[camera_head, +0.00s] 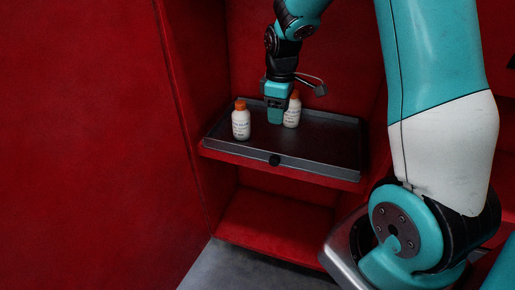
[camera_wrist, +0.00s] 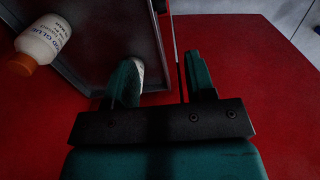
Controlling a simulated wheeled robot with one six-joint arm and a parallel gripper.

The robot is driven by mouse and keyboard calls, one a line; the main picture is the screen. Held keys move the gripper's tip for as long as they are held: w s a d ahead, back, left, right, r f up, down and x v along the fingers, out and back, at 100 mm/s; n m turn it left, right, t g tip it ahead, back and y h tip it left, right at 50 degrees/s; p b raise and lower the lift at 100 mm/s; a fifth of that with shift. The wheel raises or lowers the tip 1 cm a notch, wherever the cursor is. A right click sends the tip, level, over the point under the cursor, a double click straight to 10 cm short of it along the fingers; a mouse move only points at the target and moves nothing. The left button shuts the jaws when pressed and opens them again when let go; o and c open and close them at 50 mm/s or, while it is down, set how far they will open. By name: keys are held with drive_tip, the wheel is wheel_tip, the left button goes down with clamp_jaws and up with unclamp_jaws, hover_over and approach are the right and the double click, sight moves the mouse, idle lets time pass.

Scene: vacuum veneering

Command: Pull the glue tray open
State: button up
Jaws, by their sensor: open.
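The glue tray (camera_head: 330,135) is a dark, shallow tray with a grey rim, set on a red ledge inside the red cabinet. The tray's rim (camera_wrist: 155,45) shows near the left finger. I cannot tell whether a finger touches the tray or bottle.
Another white glue bottle (camera_head: 241,123) with an orange cap stands at the tray's left; a bottle also shows in the wrist view (camera_wrist: 45,38). The red cabinet wall (camera_head: 190,80) closes the left side. Below is an open lower compartment (camera_head: 275,222) and grey floor.

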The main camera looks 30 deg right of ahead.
sight(274, 156)
drive_tip(key=f, duration=1.7)
drive_tip(key=shift+w+a+f, duration=0.1)
drive_tip(key=shift+w+f, duration=0.1)
